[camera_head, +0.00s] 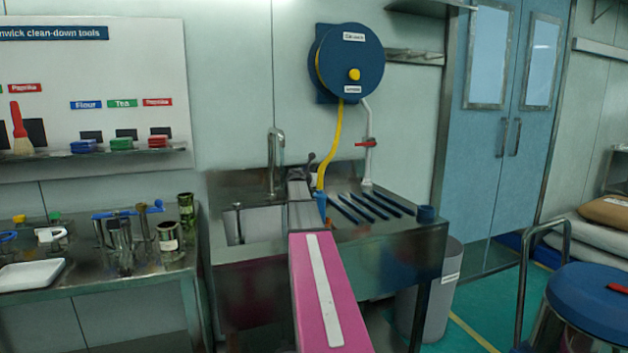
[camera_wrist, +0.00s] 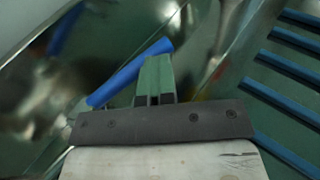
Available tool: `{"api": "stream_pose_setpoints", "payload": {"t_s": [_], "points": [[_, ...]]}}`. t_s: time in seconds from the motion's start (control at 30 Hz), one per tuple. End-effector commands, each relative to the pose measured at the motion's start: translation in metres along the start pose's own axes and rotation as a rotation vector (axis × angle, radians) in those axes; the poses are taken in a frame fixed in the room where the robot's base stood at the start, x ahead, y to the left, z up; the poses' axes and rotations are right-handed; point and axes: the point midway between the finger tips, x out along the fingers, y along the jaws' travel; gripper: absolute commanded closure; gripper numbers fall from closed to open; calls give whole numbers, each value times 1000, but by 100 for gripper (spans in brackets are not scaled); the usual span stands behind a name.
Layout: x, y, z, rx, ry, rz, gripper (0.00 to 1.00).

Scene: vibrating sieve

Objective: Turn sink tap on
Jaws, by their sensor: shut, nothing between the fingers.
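The sink tap (camera_head: 276,160) is a chrome gooseneck standing at the back of the steel sink (camera_head: 255,225). A small dark lever-like part (camera_head: 310,160) shows to the right of the tap; I cannot tell whether it is the tap's handle. My pink arm reaches over the sink's front edge, and its far end hides part of the area between basin and drainboard. In the wrist view my gripper (camera_wrist: 157,62) is shut and empty, with green fingers. A blue bar (camera_wrist: 130,74) runs slantwise beside the fingertips; I cannot tell whether they touch.
A blue hose reel (camera_head: 347,62) hangs above, its yellow hose (camera_head: 330,140) coming down beside my arm. A red-handled valve (camera_head: 366,144) sits on a white pipe. The ribbed drainboard (camera_head: 405,222) is right of the basin. A table with steel vessels (camera_head: 168,238) stands left.

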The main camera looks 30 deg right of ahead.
Motion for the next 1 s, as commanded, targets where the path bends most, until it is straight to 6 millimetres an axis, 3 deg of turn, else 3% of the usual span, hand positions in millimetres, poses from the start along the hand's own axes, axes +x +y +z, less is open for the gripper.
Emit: {"api": "stream_pose_setpoints", "payload": {"t_s": [0.17,0.33,0.53,0.8,1.0], "points": [[3,1,3,-1,-4,0,100],[-12,-2,2,-1,-4,1,100],[-45,-8,1,0,-2,2,100],[-98,-36,2,0,-2,1,100],[-123,-48,2,1,-1,1,100]]}}
